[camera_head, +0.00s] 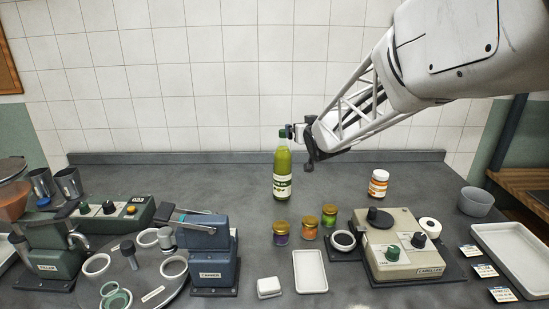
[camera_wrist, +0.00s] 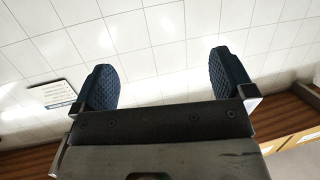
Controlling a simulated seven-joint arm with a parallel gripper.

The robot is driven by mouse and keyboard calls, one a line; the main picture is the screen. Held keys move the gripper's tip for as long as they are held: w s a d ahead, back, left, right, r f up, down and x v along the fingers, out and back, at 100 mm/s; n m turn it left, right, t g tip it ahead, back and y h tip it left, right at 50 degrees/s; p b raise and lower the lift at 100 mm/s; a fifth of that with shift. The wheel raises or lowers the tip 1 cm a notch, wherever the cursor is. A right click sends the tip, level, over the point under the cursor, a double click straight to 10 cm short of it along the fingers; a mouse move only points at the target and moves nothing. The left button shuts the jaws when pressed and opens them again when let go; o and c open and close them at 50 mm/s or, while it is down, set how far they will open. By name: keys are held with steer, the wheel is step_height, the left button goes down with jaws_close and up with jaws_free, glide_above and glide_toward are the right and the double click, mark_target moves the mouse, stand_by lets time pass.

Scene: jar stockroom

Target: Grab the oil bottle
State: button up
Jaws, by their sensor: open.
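The oil bottle (camera_head: 283,172) is a green bottle with a pale label and a dark green cap. The bottle does not show in the wrist view.
Small jars (camera_head: 310,228) stand in front of the bottle. A labeller (camera_head: 400,250) and an orange-white jar (camera_head: 379,183) are to the right. A capper (camera_head: 210,250) and a filler (camera_head: 55,250) are to the left. The counter behind the bottle is clear up to the tiled wall.

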mark_target(286, 173)
steer(key=w+a+f+n+t+y, duration=0.1)
steer(key=w+a+f+t+y, duration=0.2)
steer(key=w, duration=0.4)
steer(key=shift+g, duration=0.5)
steer(key=f, duration=1.9)
steer(key=shift+s+a, duration=0.25)
steer(key=shift+a, duration=0.15)
steer(key=shift+w, duration=0.15)
steer(key=shift+x, duration=1.15)
steer(key=shift+w, duration=0.1)
steer(key=shift+x, duration=2.55)
